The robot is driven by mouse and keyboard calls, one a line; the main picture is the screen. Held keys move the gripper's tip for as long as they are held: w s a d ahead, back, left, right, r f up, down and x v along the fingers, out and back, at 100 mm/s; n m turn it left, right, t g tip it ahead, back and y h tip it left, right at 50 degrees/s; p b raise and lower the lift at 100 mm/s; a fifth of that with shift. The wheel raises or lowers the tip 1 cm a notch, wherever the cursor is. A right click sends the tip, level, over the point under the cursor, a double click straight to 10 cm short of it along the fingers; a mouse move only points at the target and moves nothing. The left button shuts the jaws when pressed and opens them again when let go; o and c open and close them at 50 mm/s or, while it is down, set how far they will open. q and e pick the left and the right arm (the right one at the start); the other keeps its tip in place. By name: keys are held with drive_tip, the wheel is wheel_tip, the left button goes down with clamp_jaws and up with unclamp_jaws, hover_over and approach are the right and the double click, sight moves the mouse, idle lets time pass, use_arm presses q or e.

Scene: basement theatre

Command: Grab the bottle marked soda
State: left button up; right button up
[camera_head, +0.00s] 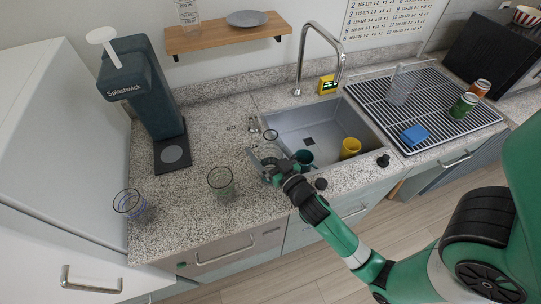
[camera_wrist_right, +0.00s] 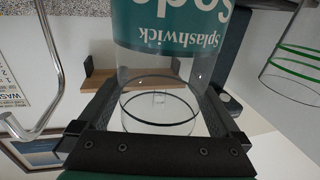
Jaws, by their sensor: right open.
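The soda bottle (camera_wrist_right: 172,28) is clear with a teal label reading "Splashwick" and "soda", upside down in the right wrist view. Its clear end with a dark ring lies between the fingers of my right gripper (camera_wrist_right: 158,95). The fingers are open, one on each side of the bottle; whether they touch it I cannot tell. In the head view my right gripper (camera_head: 262,163) is over the counter at the sink's left front corner, and it hides part of the bottle. My left gripper is not in view.
Right are the sink (camera_head: 325,118), yellow cup (camera_head: 350,148), faucet (camera_head: 304,60) and drying rack (camera_head: 450,128) with cans.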

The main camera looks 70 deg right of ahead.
drive_tip(key=shift+f, duration=0.1)
drive_tip(key=c, duration=1.1)
